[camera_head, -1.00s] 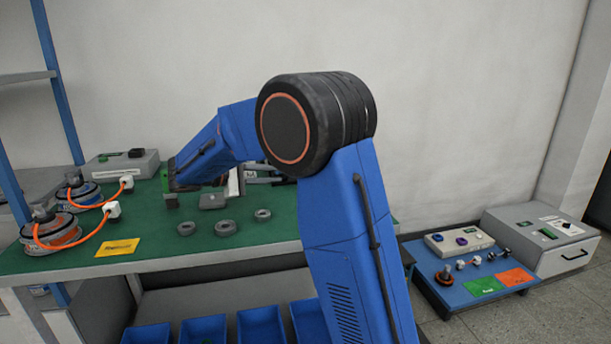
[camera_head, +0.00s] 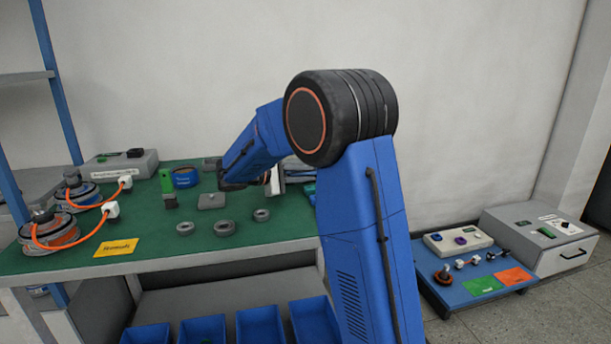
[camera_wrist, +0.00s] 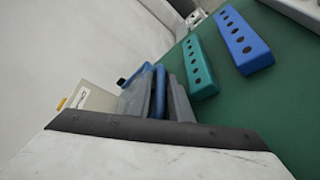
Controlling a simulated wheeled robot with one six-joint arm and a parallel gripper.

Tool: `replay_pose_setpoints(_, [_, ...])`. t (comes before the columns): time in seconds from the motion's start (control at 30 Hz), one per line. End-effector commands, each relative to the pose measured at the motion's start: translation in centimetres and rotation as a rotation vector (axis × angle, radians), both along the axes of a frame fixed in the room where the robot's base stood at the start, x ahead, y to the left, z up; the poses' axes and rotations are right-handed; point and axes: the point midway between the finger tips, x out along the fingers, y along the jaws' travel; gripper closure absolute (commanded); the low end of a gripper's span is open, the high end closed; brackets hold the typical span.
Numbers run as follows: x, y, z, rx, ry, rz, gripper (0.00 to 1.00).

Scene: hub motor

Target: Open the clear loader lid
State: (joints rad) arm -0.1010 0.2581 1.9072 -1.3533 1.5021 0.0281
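I cannot make out the clear loader lid in either view. My gripper (camera_head: 272,182) is mostly hidden behind my blue arm in the head view, over the back right of the green bench. In the wrist view, two grey finger-like parts (camera_wrist: 163,98) stand beyond the pale wrist body, with a blue bar showing between them. I cannot tell whether they touch or grip that bar.
A teal block with holes (camera_wrist: 201,70) and a blue one (camera_wrist: 242,42) lie on the bench right of the fingers. Several grey rings, a grey plate (camera_head: 211,201), a blue cup (camera_head: 185,177) and a yellow card (camera_head: 116,247) occupy the green bench (camera_head: 160,225). A wall stands behind.

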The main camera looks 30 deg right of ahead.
Motion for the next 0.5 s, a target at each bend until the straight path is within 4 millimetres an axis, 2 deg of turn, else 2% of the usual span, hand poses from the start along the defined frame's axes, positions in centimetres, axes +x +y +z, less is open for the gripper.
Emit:
replay_pose_setpoints(0.17, [0.00, -0.01, 0.00, 0.000, 0.000, 0.000, 0.81])
replay_pose_setpoints(0.2, [0.00, -0.01, 0.00, 0.000, 0.000, 0.000, 0.84])
replay_pose_setpoints(0.27, [0.00, 0.00, 0.00, 0.000, 0.000, 0.000, 0.98])
replay_pose_setpoints(0.3, [0.00, 0.00, 0.00, 0.000, 0.000, 0.000, 1.00])
replay_pose_setpoints(0.5, [-0.02, 0.00, 0.03, 0.001, 0.002, 0.000, 1.00])
